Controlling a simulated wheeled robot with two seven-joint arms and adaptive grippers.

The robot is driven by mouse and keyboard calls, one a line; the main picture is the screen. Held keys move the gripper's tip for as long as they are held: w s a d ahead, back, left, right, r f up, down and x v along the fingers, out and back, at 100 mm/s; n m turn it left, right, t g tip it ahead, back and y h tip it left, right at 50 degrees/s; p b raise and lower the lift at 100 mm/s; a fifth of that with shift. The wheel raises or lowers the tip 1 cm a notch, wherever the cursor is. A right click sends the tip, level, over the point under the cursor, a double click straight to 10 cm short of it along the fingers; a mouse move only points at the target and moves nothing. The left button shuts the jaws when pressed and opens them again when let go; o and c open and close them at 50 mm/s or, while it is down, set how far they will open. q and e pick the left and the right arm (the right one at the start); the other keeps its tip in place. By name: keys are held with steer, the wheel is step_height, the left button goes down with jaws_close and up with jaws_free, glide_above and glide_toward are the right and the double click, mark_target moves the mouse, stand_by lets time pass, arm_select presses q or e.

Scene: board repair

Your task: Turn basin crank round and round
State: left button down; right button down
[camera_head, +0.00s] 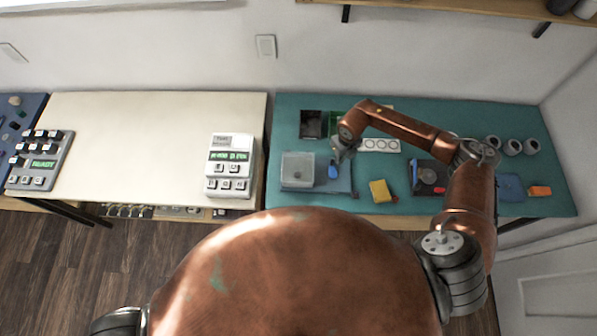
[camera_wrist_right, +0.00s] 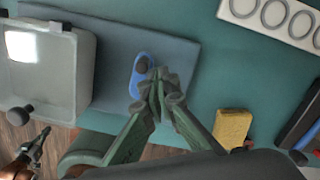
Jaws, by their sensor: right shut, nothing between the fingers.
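The basin (camera_head: 297,168) is a grey, see-through box on a blue-grey base plate on the teal mat. Its crank (camera_head: 333,173) is a small blue arm to the right of the basin. In the right wrist view the blue crank (camera_wrist_right: 136,84) lies on the plate, with a dark round knob at its upper end. My right gripper (camera_head: 340,157) is shut and empty, its fingertips (camera_wrist_right: 158,86) close beside the knob; I cannot tell whether they touch it. A small copper and grey arm end at the lower left of the wrist view may be my left gripper (camera_wrist_right: 38,146).
A yellow sponge-like block (camera_head: 379,190) lies right of the plate. A white strip with rings (camera_head: 380,145) lies behind. A dark device (camera_head: 427,176) and several grey cups (camera_head: 513,147) stand farther right. Dark and green bins (camera_head: 312,124) are behind the basin.

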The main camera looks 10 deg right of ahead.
steer(key=shift+r, duration=0.1)
step_height(320, 180, up, 6)
steer(key=p, duration=0.4)
stand_by(0.5)
steer(key=m, duration=0.1)
steer(key=a+m, duration=0.1)
steer(key=m, duration=0.1)
steer(key=a+m, duration=0.1)
steer(key=shift+w+r+m, duration=0.25)
steer(key=shift+m, duration=0.15)
steer(key=shift+w+a+f+m+g+b, duration=0.15)
steer(key=shift+a+f+m+b, duration=0.25)
steer(key=shift+f+m+b, duration=0.65)
steer(key=shift+a+f+m+g+b, duration=0.1)
steer(key=shift+a+f+m+b, duration=0.55)
steer(key=shift+m, duration=0.65)
steer(key=shift+w+a+f+m+g+b, duration=0.15)
steer(key=shift+f+m+b, duration=0.55)
steer(key=shift+f+m, duration=0.45)
